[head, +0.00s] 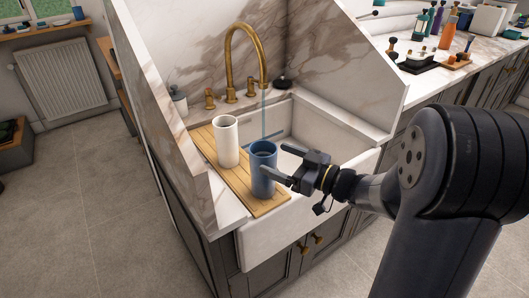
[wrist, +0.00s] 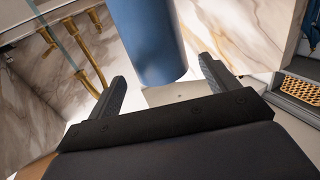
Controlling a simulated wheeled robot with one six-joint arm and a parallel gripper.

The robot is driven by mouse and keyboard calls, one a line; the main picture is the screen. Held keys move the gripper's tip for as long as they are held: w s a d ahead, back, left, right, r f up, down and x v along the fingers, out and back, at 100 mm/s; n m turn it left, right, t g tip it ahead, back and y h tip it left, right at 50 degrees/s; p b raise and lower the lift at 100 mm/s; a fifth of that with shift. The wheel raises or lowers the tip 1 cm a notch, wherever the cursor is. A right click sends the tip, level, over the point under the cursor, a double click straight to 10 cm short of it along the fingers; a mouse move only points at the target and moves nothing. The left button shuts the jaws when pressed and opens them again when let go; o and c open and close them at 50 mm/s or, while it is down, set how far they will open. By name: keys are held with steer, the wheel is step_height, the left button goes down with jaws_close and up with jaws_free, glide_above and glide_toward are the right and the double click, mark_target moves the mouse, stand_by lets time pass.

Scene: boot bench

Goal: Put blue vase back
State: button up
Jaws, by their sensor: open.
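The blue vase (head: 263,168) stands upright on a wooden board at the front of the sink in the head view. It is open at the top, next to a white vase (head: 226,141). My gripper (head: 279,164) is at its right side with the fingers spread. In the wrist view the blue vase (wrist: 147,38) shows ahead of my gripper (wrist: 163,82), between the directions of the two open fingers. I cannot tell whether a finger touches it.
The wooden board (head: 204,139) lies across the left part of the white sink (head: 304,128). A brass faucet (head: 243,55) with running water rises behind it. Marble panels stand left and behind. A counter with bottles is at the far right.

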steer(key=shift+v, duration=2.65)
steer(key=shift+c, duration=0.3)
